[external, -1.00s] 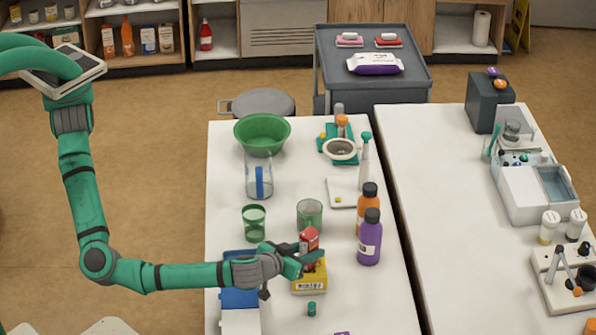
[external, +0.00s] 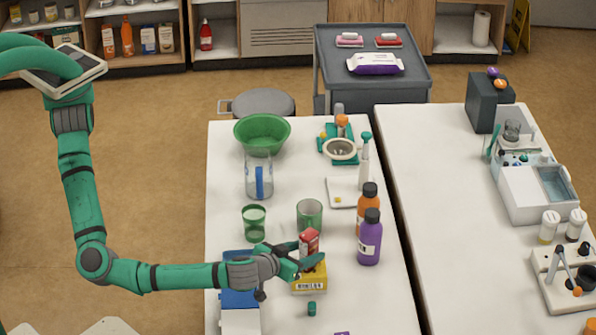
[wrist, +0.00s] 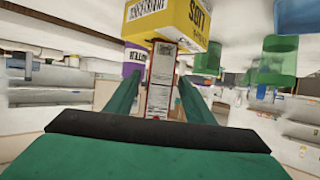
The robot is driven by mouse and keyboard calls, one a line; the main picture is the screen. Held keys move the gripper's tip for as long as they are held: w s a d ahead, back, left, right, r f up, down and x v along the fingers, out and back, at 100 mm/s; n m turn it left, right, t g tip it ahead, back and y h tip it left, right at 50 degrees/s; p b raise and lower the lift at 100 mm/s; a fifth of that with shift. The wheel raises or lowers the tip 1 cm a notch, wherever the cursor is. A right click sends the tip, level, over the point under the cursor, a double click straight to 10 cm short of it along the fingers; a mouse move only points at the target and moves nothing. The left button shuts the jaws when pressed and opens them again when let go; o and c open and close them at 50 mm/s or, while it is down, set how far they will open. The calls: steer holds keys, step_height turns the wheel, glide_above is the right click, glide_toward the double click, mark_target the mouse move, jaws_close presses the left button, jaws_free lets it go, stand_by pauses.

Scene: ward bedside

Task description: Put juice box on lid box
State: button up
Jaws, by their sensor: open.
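The juice box (external: 309,241) is a small red and white carton. It appears to stand upright on top of a yellow printed box (external: 310,278), apparently the lid box. My gripper (external: 302,257) is open, with its fingers at either side of the juice box. In the wrist view, the scene looks inverted: the juice box (wrist: 161,75) shows between the two green fingers of my gripper (wrist: 160,92), with the yellow box (wrist: 195,30) against its far end. The wrist view does not clearly show whether the fingers touch the carton.
A green cup (external: 254,223) and a green-tinted glass (external: 309,213) stand behind. Purple (external: 370,240) and orange (external: 363,203) bottles stand to the right. A blue box (external: 238,298) lies partly under my arm. A small green cap (external: 311,308) lies in front.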

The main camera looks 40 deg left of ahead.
steer(key=v, duration=1)
steer(key=shift+s, duration=0.25)
steer(key=shift+w+r, duration=0.15)
steer(key=shift+r, duration=0.05)
